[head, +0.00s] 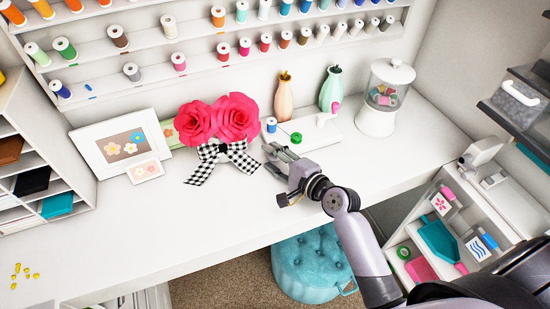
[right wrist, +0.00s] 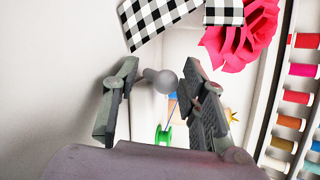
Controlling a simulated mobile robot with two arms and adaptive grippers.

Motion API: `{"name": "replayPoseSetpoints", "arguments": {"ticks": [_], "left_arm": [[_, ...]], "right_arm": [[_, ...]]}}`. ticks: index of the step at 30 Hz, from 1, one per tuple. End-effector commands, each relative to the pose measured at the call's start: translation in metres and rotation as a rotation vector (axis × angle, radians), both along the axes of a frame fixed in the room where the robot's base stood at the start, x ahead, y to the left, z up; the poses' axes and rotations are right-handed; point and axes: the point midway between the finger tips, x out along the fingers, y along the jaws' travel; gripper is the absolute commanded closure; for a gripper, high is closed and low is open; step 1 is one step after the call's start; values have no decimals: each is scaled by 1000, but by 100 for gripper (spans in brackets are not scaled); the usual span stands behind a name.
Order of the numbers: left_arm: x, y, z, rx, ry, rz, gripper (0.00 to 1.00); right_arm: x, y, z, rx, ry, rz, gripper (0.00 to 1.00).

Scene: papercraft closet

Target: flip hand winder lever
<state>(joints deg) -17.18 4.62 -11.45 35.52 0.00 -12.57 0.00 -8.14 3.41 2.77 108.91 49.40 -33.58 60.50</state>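The hand winder is a low white base (head: 318,141) on the desk, with a blue spool (head: 271,125) and a green spool (head: 296,138) on it. My right gripper (head: 272,158) is at the base's front left corner, over the desk. In the right wrist view its two fingers (right wrist: 160,100) are spread apart. A grey round-ended knob (right wrist: 166,82), apparently the winder's lever, shows between the fingers with no clear contact. In the head view the gripper hides the knob. My left gripper is in neither view.
Pink paper flowers (head: 217,118) with a checkered bow (head: 222,160) stand close left of my right gripper. Two vases (head: 330,90) and a clear jar (head: 389,85) stand behind and right. Thread racks line the wall. The desk front left is mostly clear.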

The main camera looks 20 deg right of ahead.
Motion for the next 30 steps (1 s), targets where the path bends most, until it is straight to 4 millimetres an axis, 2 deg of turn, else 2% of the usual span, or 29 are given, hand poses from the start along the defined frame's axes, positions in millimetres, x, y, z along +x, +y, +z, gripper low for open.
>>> {"name": "replayPoseSetpoints", "arguments": {"ticks": [5, 18, 24, 30], "left_arm": [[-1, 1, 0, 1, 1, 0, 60], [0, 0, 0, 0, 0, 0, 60], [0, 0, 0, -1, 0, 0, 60], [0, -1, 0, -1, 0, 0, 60]], "right_arm": [[-11, -5, 1, -2, 3, -1, 61], [-90, -37, 21, -3, 3, 2, 61], [-106, -44, 26, -1, 1, -1, 61], [-108, -45, 27, 0, -1, 0, 61]]}}
